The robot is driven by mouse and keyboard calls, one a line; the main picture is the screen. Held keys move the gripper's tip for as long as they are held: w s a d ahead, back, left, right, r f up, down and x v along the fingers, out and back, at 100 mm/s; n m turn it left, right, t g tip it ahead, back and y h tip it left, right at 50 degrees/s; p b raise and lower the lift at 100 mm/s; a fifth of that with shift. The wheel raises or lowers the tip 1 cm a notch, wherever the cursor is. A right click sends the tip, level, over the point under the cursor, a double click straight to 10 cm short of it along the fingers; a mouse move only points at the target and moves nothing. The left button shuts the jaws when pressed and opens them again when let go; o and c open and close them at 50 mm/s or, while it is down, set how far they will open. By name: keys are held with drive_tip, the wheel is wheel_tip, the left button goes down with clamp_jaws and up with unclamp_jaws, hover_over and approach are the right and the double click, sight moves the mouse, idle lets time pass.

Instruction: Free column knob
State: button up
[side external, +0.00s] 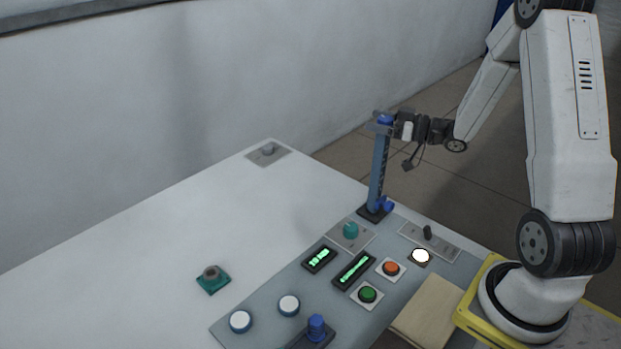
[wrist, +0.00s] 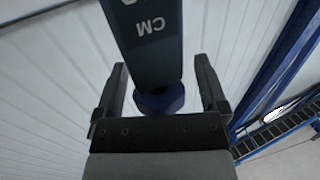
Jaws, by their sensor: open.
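A blue-grey column (side external: 379,165) stands upright on the panel, on a dark base plate. A blue knob (side external: 385,118) is at its top, and another blue knob (side external: 387,204) is at its foot. My gripper (side external: 382,122) is at the column's top, coming from the right. In the wrist view the column (wrist: 148,45), marked "CM", runs between the two open fingers of my gripper (wrist: 156,85). A dark blue round knob (wrist: 160,102) lies between the fingers, near the palm. Gaps show on both sides; contact with the knob is not clear.
The grey panel (side external: 262,318) carries several buttons, green displays (side external: 354,270), a teal knob (side external: 351,230) and a lever switch (side external: 428,234). A teal-based knob (side external: 212,278) stands on the white table (side external: 150,260), with a grey plate fixture (side external: 268,152) at its far corner.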

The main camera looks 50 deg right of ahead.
clamp_jaws()
drive_tip(key=shift+n+g+y, duration=0.3)
drive_tip(key=shift+n+y, duration=0.1)
drive_tip(key=shift+y, duration=0.2)
drive_tip(key=shift+a+n+g+y, duration=0.15)
drive_tip(key=shift+n+g+y, duration=0.9)
drive_tip(key=shift+y, duration=0.55)
drive_tip(key=shift+s, duration=0.1)
unclamp_jaws()
